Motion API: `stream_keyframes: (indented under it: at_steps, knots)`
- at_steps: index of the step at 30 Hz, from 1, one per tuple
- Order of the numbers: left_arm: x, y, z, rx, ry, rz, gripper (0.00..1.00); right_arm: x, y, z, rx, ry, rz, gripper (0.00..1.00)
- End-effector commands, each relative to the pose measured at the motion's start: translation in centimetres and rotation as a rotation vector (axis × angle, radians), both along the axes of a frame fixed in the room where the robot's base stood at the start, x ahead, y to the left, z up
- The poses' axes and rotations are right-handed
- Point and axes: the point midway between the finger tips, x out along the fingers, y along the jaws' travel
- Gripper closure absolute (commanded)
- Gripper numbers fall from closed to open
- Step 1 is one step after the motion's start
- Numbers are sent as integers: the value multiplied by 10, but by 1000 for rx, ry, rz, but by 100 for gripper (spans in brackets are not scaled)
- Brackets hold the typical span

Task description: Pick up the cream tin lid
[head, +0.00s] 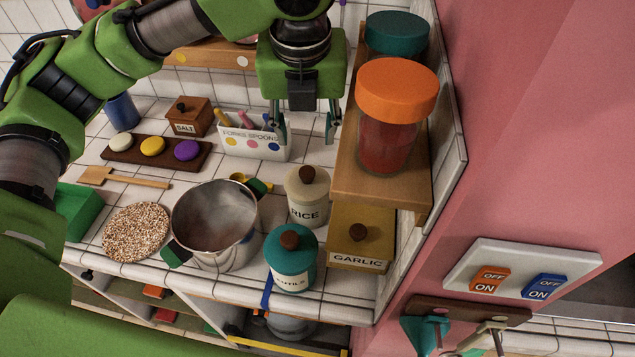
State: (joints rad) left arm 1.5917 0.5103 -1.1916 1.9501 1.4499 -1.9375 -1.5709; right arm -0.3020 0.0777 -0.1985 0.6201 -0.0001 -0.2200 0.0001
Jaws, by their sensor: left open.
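The cream tin (308,209) marked RICE stands on the white tiled counter. Its cream lid (298,189) with a brown knob (307,174) sits on top. My left gripper (306,136) points down, open and empty, with its fingertips above and behind the lid in the picture. It appears apart from the lid. My right gripper is not in view.
A teal-lidded tin (291,272), a GARLIC box (358,250) and a steel pot (215,225) stand around the cream tin. A wooden shelf (378,190) with an orange-lidded jar (390,125) is close right. The FORKS SPOONS holder (253,143) stands behind.

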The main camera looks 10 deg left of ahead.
Motion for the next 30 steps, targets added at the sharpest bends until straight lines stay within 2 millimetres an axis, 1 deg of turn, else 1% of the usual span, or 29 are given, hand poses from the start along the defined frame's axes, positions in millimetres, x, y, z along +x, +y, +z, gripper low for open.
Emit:
stream_keyframes:
  at_steps: [2, 9, 12, 19, 27, 30]
  knots:
    - [2, 1, -10, 1, 3, 1, 57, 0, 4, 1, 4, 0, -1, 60]
    - [13, 4, -54, 2, 5, 1, 57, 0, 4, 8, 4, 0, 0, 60]
    - [17, 4, -68, 1, 3, 1, 57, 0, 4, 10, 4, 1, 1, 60]
    - [22, 5, -85, 1, 2, 1, 57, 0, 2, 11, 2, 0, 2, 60]
    - [32, 8, -123, 1, 3, 1, 57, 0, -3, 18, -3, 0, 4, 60]
    - [34, 8, -129, 1, 1, 0, 57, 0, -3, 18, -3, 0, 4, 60]
